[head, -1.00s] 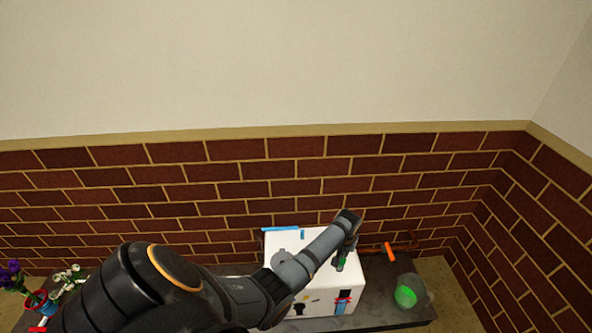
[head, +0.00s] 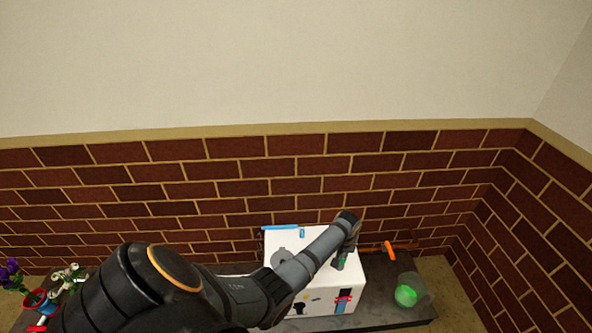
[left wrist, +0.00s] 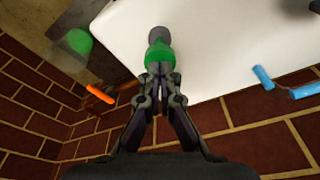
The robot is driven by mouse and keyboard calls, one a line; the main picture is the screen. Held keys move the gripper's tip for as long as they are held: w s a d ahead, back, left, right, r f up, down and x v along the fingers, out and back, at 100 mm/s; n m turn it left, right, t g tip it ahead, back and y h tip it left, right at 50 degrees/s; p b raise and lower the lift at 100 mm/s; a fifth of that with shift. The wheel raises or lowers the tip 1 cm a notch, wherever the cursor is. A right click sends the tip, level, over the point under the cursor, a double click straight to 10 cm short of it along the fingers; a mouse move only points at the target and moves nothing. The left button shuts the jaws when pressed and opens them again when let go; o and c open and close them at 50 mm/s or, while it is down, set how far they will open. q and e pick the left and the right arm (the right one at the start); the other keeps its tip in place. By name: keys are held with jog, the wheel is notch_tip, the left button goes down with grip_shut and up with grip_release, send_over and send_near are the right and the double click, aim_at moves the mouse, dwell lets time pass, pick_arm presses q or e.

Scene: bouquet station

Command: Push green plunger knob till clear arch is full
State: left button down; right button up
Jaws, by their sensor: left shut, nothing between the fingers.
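A white box (head: 318,275) stands on the dark table. The green plunger knob (left wrist: 160,58) with a grey end shows at the fingertips in the left wrist view, over the white top. My left gripper (head: 340,263) is shut and empty, pointing down at the knob. Its fingertips (left wrist: 158,80) touch or nearly touch the knob; I cannot tell which. In the head view my gripper mostly hides the knob. I cannot make out the clear arch. My right gripper is not in view.
A clear container with green inside (head: 405,295) stands right of the box. An orange handle (head: 389,250) is at the back right. A blue bar (head: 280,228) lies along the box's back edge. A flower pot (head: 40,301) stands far left. A brick wall is close behind.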

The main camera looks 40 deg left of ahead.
pick_arm(q)
jog(key=shift+f+b, duration=0.9)
jog(key=shift+f, duration=0.5)
jog(key=shift+r+p, duration=2.35)
jog(key=shift+p, duration=0.25)
notch_tip(320, 180, up, 9)
jog(key=p, duration=0.9)
